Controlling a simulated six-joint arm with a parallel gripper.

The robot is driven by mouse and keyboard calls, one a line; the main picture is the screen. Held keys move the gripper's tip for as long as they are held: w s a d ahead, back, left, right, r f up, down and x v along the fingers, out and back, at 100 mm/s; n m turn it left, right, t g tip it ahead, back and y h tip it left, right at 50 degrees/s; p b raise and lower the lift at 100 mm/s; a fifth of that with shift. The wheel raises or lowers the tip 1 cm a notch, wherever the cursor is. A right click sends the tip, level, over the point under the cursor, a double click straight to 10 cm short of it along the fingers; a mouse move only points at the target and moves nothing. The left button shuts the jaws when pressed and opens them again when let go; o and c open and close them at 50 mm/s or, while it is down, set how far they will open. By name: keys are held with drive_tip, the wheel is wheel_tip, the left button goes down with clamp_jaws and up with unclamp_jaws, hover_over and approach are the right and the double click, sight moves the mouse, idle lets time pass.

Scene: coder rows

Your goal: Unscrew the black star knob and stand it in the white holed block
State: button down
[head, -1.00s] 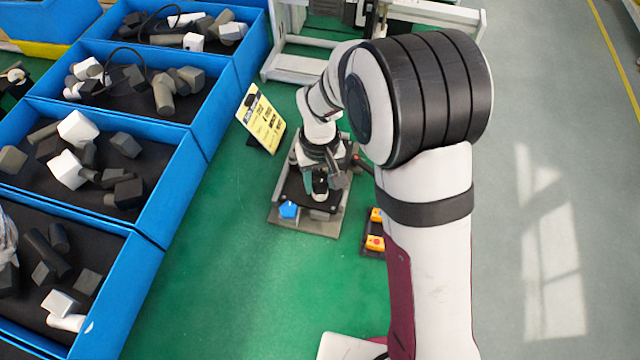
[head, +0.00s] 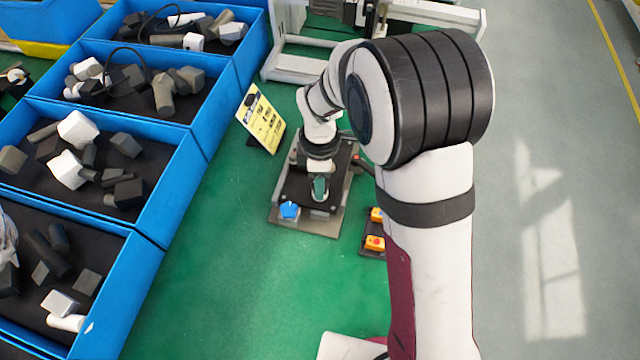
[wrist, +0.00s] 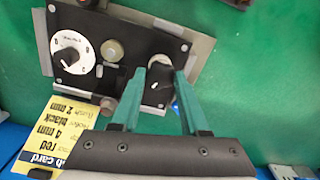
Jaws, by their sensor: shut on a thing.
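My gripper (wrist: 164,76) has two green fingers. In the wrist view its fingertips close on the sides of a small black knob (wrist: 160,86), which sits over a pale round disc on the black panel (wrist: 128,72). Whether the knob is star-shaped is hard to tell. In the head view my gripper (head: 320,188) is over the panel fixture (head: 328,226), and the fingers hide most of what is between them. I cannot make out the white holed block in either view.
The panel also bears a white dial with a black pointer knob (wrist: 68,56) and a brass-coloured round part (wrist: 113,50). A blue part (head: 289,211) is at the fixture's front left. A yellow card (head: 262,122) stands to the left. An orange-button box (head: 375,243) lies right. Blue crates line the left.

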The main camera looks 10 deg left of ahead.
drive_tip(key=n, duration=1)
drive_tip(key=shift+n, duration=0.4)
drive_tip(key=shift+c, duration=2.2)
unclamp_jaws()
